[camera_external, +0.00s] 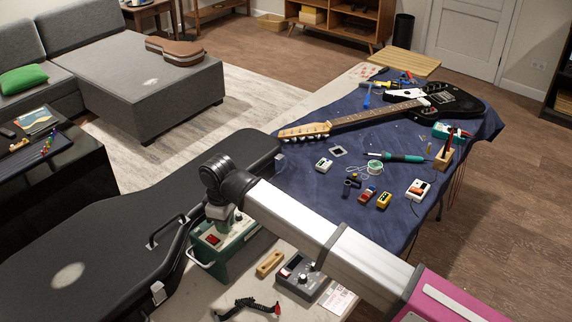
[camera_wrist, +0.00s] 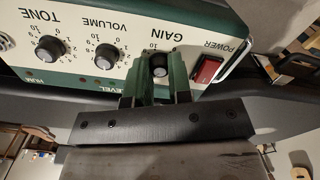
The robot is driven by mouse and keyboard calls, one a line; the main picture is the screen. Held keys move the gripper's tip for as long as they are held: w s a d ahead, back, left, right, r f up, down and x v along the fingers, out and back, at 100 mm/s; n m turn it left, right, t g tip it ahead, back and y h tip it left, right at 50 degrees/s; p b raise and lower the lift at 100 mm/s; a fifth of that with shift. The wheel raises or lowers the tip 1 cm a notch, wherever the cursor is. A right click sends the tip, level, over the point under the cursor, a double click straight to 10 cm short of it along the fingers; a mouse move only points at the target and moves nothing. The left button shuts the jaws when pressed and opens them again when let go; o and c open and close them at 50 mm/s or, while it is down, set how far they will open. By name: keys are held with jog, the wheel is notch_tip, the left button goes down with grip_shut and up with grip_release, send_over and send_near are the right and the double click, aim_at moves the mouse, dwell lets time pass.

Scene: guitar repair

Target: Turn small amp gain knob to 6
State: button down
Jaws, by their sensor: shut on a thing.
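The small amp (camera_external: 207,258) is a green box with a cream control panel, below my arm's end in the external view. In the wrist view its panel (camera_wrist: 85,17) is upside down, with the labels TONE, VOLUME, GAIN and POWER. The black gain knob (camera_wrist: 158,67) sits between the fingers of my gripper (camera_wrist: 158,75), which is shut on it. The fingers hide most of the gain scale; a 10 shows above the knob. Its pointer setting cannot be read. In the external view my gripper (camera_external: 221,214) is at the amp's top, partly hidden by my wrist.
The volume knob (camera_wrist: 107,55), tone knob (camera_wrist: 49,49) and red power switch (camera_wrist: 207,69) flank the gain knob. A black guitar case (camera_external: 110,230) lies left of the amp. A grey pedal (camera_external: 302,278) and wooden block (camera_external: 269,263) lie to its right.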

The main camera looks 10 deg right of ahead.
jog(key=shift+m, duration=0.5)
dwell(0.3)
jog(key=c, duration=1)
grip_release()
jog(key=shift+c, duration=0.2)
jog(key=shift+r, duration=0.1)
notch_tip(320, 180, up, 11)
jog(key=shift+f, duration=0.2)
